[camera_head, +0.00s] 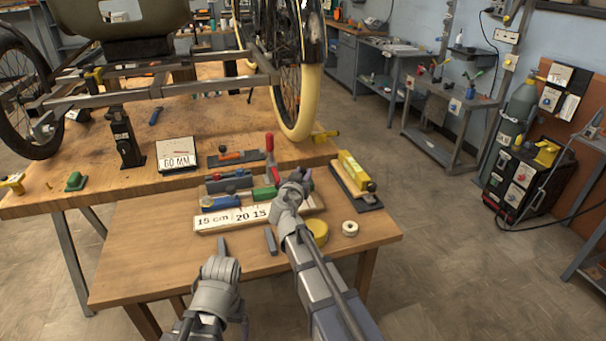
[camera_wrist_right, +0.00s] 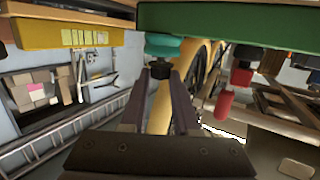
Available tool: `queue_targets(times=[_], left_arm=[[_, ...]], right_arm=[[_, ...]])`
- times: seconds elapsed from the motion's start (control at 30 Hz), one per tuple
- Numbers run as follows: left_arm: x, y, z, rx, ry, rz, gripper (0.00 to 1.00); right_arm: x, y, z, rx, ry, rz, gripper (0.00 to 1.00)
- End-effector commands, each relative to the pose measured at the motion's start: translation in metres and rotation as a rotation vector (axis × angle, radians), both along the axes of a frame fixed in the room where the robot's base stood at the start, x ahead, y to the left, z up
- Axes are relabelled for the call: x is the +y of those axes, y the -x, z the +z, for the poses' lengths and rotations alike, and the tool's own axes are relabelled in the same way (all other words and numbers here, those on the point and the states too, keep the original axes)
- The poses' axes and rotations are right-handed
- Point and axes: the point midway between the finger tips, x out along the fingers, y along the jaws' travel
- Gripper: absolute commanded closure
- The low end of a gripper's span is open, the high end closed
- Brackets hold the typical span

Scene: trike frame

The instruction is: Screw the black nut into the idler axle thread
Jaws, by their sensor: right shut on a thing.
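My right gripper (camera_head: 307,178) is over the tool rack on the small table, its fingertips partly hidden by its wrist in the head view. In the right wrist view my right gripper (camera_wrist_right: 160,82) is shut on a small dark piece, which looks like the black nut (camera_wrist_right: 160,78). A teal rounded part (camera_wrist_right: 163,47) lies just beyond the nut; I cannot tell if they touch. My left gripper (camera_head: 222,246) is low over the table's front left; I cannot tell its opening. The trike frame (camera_head: 155,92) stands on the bench. I cannot make out the idler axle thread.
A ruler block (camera_head: 232,219) fronts the rack of coloured tools. A yellow block (camera_head: 352,170) stands right of it, with a yellow roll (camera_head: 317,233) and a white roll (camera_head: 350,228) nearby. The table's left part is clear. The trike wheel (camera_head: 298,100) stands behind.

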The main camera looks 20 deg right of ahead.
Motion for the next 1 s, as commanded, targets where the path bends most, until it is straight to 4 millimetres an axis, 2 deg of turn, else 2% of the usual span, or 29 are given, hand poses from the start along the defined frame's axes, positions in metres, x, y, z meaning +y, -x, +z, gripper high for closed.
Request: queue_targets(times=[0.1, 0.13, 0.43, 0.77, 1.0], left_arm=[[0.0, 0.0, -0.004, 0.0, 0.0, 0.0, 0.12], [0.0, 0.0, -0.004, 0.0, 0.0, 0.0, 0.12], [0.0, 0.0, -0.003, 0.0, 0.0, 0.0, 0.12], [0.0, 0.0, -0.002, 0.0, 0.0, 0.0, 0.12], [0.0, 0.0, 0.002, 0.0, 0.0, 0.0, 0.12]], right_arm=[[0.0, 0.0, -0.004, 0.0, 0.0, 0.0, 1.0], [0.0, 0.0, -0.004, 0.0, 0.0, 0.0, 0.7], [0.0, 0.0, -0.003, 0.0, 0.0, 0.0, 0.36], [0.001, 0.002, -0.002, 0.0, 0.0, 0.0, 0.36], [0.011, 0.024, 0.002, 0.0, 0.001, 0.001, 0.36]])
